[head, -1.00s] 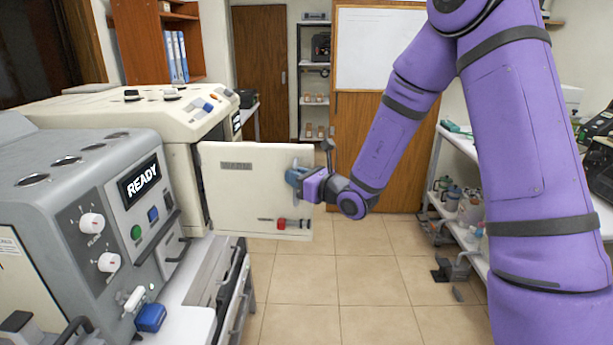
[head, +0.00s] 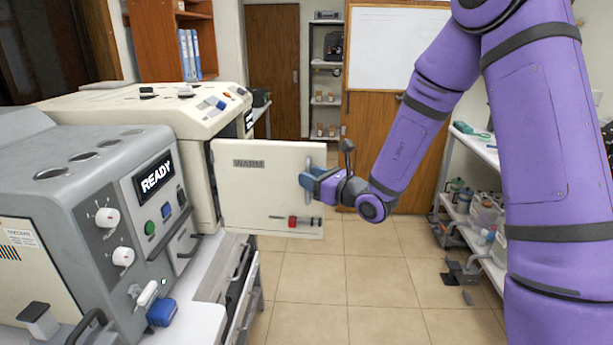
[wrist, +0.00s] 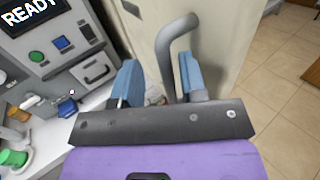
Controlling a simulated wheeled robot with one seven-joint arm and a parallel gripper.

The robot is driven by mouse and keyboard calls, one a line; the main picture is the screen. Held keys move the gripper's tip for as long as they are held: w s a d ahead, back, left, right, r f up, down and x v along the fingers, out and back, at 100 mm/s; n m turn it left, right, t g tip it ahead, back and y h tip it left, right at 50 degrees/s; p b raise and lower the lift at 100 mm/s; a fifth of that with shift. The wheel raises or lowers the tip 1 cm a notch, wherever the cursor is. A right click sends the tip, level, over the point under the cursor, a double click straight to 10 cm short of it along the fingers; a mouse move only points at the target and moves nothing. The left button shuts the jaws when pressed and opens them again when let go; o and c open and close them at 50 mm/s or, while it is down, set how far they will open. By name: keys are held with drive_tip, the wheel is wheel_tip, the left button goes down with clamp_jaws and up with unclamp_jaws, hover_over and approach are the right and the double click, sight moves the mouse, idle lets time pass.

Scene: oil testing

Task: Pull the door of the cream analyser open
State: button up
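The cream analyser (head: 165,112) stands at the left, behind the grey machine. Its door (head: 265,185), a cream panel with a dark label and a red knob, stands swung out from the front. The grey bar handle (head: 308,162) is near the door's free edge. My gripper (head: 311,182) is at this handle. In the wrist view, the curved handle (wrist: 172,50) passes between the two blue fingers of my gripper (wrist: 165,80). The fingers are apart, with a visible gap beside the bar on the left. The handle's lower end is hidden by the gripper body.
The grey machine (head: 95,190) with a READY display fills the near left. A white shelf unit (head: 470,220) with bottles stands at the right. The tiled floor (head: 310,280) between them is clear. A wooden door and a whiteboard (head: 395,50) are at the back.

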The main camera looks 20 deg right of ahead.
drive_tip(key=v, duration=0.8)
drive_tip(key=shift+s+d, duration=0.2)
drive_tip(key=shift+s, duration=0.2)
drive_tip(key=s+a+r+n+g+y, duration=0.1)
drive_tip(key=s+a+r+n+g, duration=0.4)
drive_tip(key=s+n, duration=0.35)
drive_tip(key=s+a+r+n+g+y, duration=0.1)
drive_tip(key=s+a+r+n+g, duration=0.25)
drive_tip(key=s+n+g, duration=0.5)
drive_tip(key=s+d+r+n+t+h, duration=0.2)
drive_tip(key=s+d+r+n+h, duration=0.1)
drive_tip(key=s+d+n+h, duration=0.2)
drive_tip(key=s+d+r+n+t+h, duration=0.2)
drive_tip(key=s+d+n+h, duration=0.4)
drive_tip(key=d, duration=0.3)
drive_tip(key=shift+s+r+n+h, duration=0.25)
drive_tip(key=shift+r+n+h, duration=0.25)
drive_tip(key=shift+r+h, duration=0.3)
